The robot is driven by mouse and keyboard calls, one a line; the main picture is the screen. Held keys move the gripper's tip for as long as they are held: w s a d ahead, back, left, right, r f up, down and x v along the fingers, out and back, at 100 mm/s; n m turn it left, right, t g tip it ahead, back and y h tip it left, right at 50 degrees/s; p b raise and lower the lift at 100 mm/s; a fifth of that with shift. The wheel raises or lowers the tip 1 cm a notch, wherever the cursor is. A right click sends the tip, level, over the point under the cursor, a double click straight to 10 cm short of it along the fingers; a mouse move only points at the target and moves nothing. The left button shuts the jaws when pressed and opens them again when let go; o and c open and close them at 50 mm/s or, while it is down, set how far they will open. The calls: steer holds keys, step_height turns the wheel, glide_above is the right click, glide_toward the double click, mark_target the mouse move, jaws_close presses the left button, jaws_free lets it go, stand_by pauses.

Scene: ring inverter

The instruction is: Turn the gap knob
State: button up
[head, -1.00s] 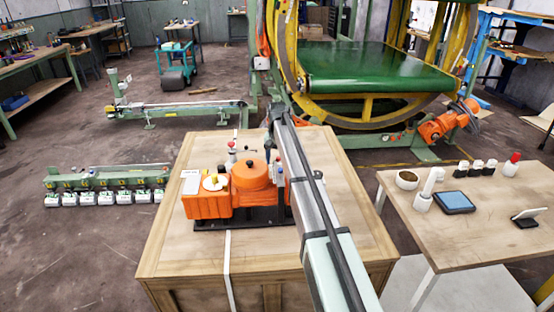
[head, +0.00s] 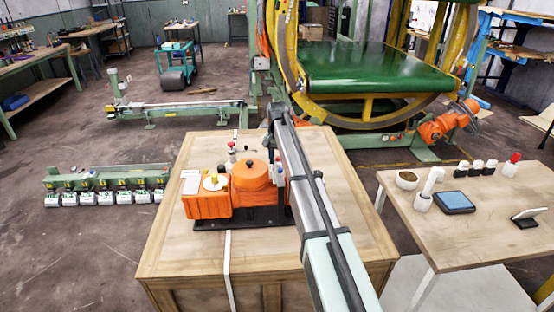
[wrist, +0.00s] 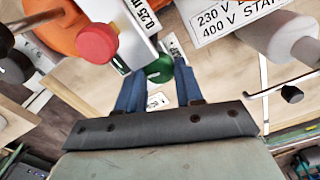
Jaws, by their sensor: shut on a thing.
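In the wrist view, my gripper (wrist: 159,88) has its two blue fingers either side of a small green knob (wrist: 159,67) and is shut on it. The knob stands by a white panel marked "0.25"; I cannot read a gap label on it. In the head view, my arm covers most of the gripper and the knob, at the right side of the orange machine (head: 208,206) on the wooden crate (head: 175,262).
A red round knob (wrist: 97,43) stands close left of the fingers in the wrist view. A grey-white cylinder (wrist: 283,35) is at the right, near a "230 V / 400 V" label (wrist: 232,18). A side table (head: 480,230) with small items stands right of the crate.

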steer(key=o, duration=1)
steer(key=shift+o, duration=0.2)
steer(key=shift+r, duration=0.1)
step_height(320, 180, up, 14)
steer(key=shift+f, duration=0.2)
